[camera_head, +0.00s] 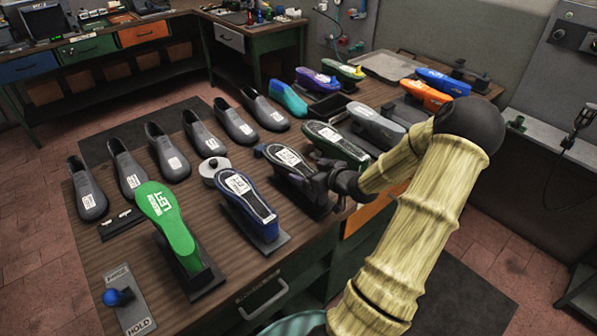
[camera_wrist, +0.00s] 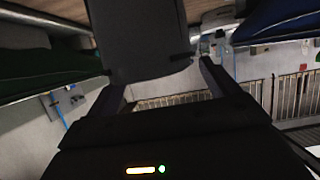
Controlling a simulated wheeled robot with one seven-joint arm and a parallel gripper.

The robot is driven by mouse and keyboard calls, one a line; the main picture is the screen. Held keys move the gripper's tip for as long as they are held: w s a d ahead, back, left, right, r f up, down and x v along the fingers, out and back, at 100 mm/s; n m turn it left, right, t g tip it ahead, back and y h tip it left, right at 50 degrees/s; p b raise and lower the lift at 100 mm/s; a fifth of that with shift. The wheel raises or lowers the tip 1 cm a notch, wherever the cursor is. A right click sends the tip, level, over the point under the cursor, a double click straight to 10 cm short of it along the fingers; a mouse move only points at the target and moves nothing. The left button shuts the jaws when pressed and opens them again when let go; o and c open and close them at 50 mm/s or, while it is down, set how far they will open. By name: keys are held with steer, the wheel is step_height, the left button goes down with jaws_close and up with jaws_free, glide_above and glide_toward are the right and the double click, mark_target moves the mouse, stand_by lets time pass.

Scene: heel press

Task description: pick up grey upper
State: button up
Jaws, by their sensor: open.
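A dark grey upper (camera_head: 288,160) with a white label lies sole-up on a stand at the front edge of the bench, right of the middle. My gripper (camera_head: 322,183) is at its near right end. Several other grey uppers (camera_head: 168,152) stand in a row along the left and back of the bench.
A blue-soled shoe (camera_head: 248,202) stands left of the gripper and a dark green one (camera_head: 335,143) stands right, both close. A bright green one (camera_head: 166,218) is further left. A blue-knobbed HOLD plate (camera_head: 125,300) is at the front left corner.

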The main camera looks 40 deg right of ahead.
mark_target(299, 166)
steer(key=shift+r+x, duration=0.2)
steer(key=shift+x, duration=1.85)
steer(key=shift+s+d, duration=0.1)
steer(key=shift+d, duration=0.15)
steer(key=shift+a, duration=0.15)
steer(key=shift+c, duration=0.5)
steer(key=c, duration=1)
